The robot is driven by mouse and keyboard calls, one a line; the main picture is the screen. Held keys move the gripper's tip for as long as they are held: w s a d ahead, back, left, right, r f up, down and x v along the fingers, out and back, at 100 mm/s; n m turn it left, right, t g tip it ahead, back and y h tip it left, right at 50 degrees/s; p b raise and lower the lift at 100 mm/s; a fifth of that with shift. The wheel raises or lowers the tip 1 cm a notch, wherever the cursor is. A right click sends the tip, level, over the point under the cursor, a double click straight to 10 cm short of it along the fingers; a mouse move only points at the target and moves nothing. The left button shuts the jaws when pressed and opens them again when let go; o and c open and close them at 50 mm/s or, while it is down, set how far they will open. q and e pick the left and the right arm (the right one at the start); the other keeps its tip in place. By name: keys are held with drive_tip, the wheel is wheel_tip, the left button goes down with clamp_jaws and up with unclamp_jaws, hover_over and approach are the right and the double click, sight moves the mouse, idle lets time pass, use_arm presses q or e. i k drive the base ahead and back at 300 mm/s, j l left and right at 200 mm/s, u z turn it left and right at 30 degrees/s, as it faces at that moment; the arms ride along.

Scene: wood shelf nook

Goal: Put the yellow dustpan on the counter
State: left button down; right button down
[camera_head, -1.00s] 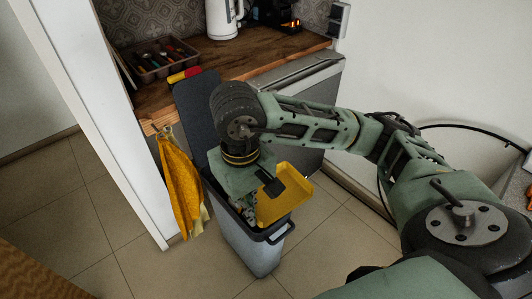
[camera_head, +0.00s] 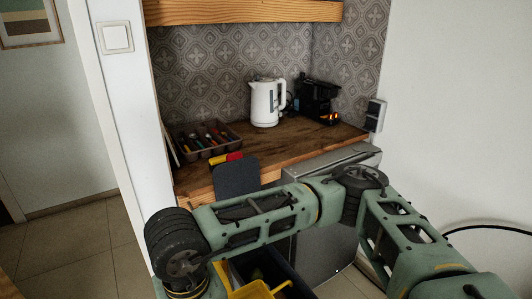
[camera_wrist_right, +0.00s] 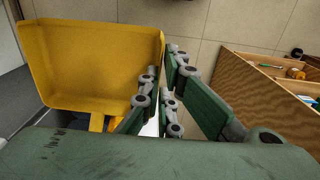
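The yellow dustpan (camera_head: 258,291) is at the bottom edge of the head view, partly cut off, beside my right arm. Its open pan (camera_wrist_right: 90,62) fills the upper left of the right wrist view. The wooden counter (camera_head: 292,142) is behind and above the arm in the head view, with bare wood in front of the kettle. My left gripper is not in view.
On the counter are a white kettle (camera_head: 267,102), a black coffee machine (camera_head: 317,98) and a cutlery tray (camera_head: 205,142). A dark bin lid (camera_head: 236,178) stands against its front edge, with a red-and-yellow item (camera_head: 226,158).

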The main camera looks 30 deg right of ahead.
sight(298, 139)
drive_tip(key=l+u, duration=0.45)
drive_tip(key=l, duration=0.15)
drive_tip(key=l+u, duration=0.4)
drive_tip(key=l, duration=0.85)
drive_tip(key=k+l+u, duration=0.1)
drive_tip(key=l, duration=1.2)
drive_tip(key=k+l+u, duration=0.15)
drive_tip(key=l, duration=0.5)
